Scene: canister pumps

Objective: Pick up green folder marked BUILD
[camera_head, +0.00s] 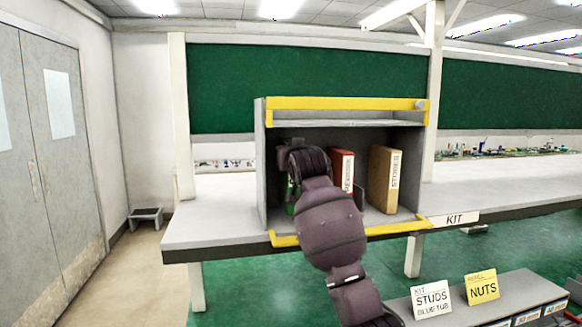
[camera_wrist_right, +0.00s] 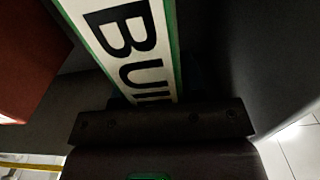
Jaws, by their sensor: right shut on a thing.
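The green folder marked BUILD stands in the left part of an open grey box; a thin green strip of it (camera_head: 290,192) shows beside my arm in the head view. In the right wrist view its white label with green edges (camera_wrist_right: 132,50) fills the upper middle, with the letters "BUI" readable and the rest hidden by my gripper. My right gripper (camera_head: 288,165) reaches into the box from the front and is shut on the folder; its dark jaw (camera_wrist_right: 160,125) crosses the label in the wrist view. My left gripper is not in view.
A red folder (camera_head: 341,172) and a tan folder marked STORES (camera_head: 384,180) stand to the right. The box (camera_head: 261,165) has yellow front edges (camera_head: 285,240) and sits on a white bench (camera_head: 205,225). STUDS (camera_head: 431,299) and NUTS (camera_head: 482,287) cards stand lower right.

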